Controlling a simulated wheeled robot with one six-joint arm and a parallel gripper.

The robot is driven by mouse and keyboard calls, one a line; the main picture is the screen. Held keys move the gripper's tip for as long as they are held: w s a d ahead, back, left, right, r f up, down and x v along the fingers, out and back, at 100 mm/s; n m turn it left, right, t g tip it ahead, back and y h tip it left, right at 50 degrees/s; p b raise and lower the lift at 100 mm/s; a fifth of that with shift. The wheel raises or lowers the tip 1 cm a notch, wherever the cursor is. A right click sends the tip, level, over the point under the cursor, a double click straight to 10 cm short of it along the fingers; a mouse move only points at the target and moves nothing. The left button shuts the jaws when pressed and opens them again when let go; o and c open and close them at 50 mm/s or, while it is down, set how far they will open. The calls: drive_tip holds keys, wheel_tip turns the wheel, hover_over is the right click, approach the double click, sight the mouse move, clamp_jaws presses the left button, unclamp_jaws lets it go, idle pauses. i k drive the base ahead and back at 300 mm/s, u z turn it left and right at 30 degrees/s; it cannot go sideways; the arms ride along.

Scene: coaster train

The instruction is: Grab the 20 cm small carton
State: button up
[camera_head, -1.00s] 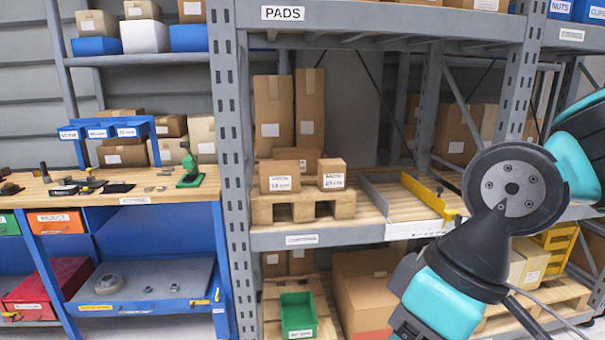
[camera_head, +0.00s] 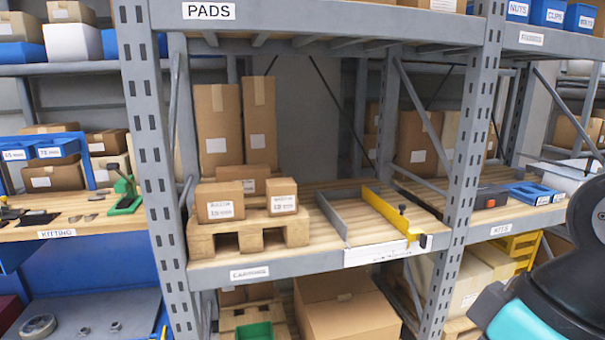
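Two small cartons stand at the front of a wooden pallet (camera_head: 250,236) on the middle shelf. The left one (camera_head: 220,202) is larger, and the right one (camera_head: 283,196) is smaller. A third low carton (camera_head: 243,178) sits behind them. The labels are too small to read, so I cannot tell which one is 20 cm. Part of my arm shows at the right edge. My gripper is out of view.
Tall cartons (camera_head: 218,130) stand behind the pallet. To its right are a grey guide (camera_head: 332,214) and a yellow stop (camera_head: 390,214). Grey uprights (camera_head: 150,150) and (camera_head: 466,150) frame the bay. An upper shelf beam (camera_head: 330,22) runs overhead.

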sight(253, 176)
drive_tip(key=z, duration=0.35)
drive_tip(key=i, duration=1.45)
drive_tip(key=u, duration=1.05)
drive_tip(key=i, duration=0.55)
drive_tip(key=u, duration=0.6)
